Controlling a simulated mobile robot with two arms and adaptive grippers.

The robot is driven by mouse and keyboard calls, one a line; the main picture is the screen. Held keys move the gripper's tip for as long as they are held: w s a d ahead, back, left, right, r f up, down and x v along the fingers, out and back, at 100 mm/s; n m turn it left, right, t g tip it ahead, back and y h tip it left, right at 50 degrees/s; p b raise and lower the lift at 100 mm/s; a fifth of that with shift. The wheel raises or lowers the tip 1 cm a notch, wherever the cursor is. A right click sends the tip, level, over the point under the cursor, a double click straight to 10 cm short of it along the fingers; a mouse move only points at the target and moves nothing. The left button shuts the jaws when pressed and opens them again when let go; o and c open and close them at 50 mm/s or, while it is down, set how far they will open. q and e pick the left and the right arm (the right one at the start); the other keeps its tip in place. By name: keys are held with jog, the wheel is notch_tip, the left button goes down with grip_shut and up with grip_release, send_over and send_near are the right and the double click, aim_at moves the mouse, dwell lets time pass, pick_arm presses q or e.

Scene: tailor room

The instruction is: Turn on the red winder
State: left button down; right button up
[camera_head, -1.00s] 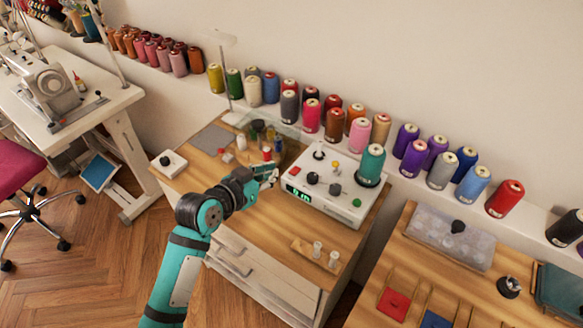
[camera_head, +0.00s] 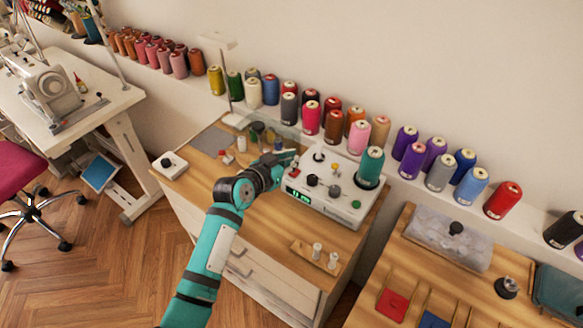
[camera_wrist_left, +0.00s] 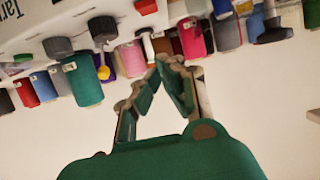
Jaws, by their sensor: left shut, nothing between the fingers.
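A white winder machine (camera_head: 322,210) stands on the wooden cabinet, with a lit green display (camera_head: 299,195), dark knobs and a teal thread cone (camera_head: 370,167) on it. My left gripper (camera_head: 291,157) is shut and empty, by the back left corner of the machine. In the left wrist view, upside down, its fingertips (camera_wrist_left: 168,64) meet in front of the thread cones. The teal cone (camera_wrist_left: 83,80) is left of them. My right gripper is out of view.
Several thread cones line the shelf behind, including a pink one (camera_head: 312,117). A small wooden holder with white bobbins (camera_head: 315,250) lies in front of the machine. A small white box with a black knob (camera_head: 168,164) sits at the cabinet's left. Bare wood (camera_head: 265,225) lies between.

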aim_at(291, 180)
pick_arm(q)
jog(key=shift+x, duration=0.85)
jog(key=f, duration=0.2)
jog(key=shift+s+a+f, duration=0.15)
jog(key=shift+s+f, duration=0.1)
jog(key=shift+f, duration=0.1)
jog(key=shift+s+a+f, duration=0.1)
jog(key=shift+f, duration=0.5)
